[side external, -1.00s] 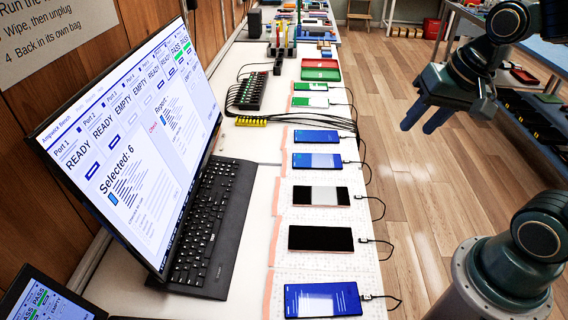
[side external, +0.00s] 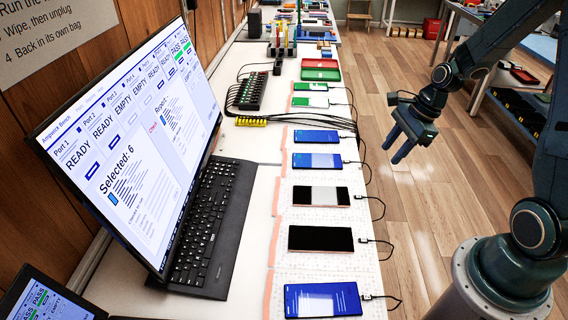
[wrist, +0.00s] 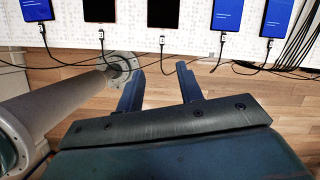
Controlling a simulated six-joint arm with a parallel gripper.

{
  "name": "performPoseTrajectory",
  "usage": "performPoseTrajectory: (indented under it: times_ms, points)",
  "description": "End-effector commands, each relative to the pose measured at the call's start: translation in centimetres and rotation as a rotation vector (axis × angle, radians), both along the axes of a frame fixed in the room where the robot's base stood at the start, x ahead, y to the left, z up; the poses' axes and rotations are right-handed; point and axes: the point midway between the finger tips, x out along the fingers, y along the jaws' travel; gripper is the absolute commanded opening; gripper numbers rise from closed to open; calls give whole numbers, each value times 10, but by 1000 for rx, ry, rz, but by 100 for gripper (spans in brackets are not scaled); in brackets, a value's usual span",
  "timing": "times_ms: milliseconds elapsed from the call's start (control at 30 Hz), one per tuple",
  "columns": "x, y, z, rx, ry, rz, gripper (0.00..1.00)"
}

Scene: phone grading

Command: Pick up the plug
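In the side view, plugs show at the nearest blue phone (side external: 367,297), the black phone (side external: 363,240), the grey-screened phone (side external: 359,197) and the blue phones beyond. In the wrist view, a middle plug (wrist: 162,41) sits at a dark phone (wrist: 163,12), with other plugs to its left (wrist: 101,36) and right (wrist: 219,38). My gripper (side external: 397,147) is in the air off the bench's right side, fingers apart and empty. In the wrist view its fingertips (wrist: 160,69) are below the middle plug.
Loose black cables (side external: 380,208) hang off the bench edge. A black charging hub (side external: 250,90) and green and red trays (side external: 321,70) lie farther back.

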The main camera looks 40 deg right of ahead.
Motion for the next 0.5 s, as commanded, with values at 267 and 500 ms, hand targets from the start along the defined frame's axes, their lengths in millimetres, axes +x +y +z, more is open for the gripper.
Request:
performPoseTrajectory:
  times_ms: [267, 500]
  points:
    - [0, -16, -32, 109, 54, -230, 37]
    - [1, -17, -35, 121, 58, -254, 37]
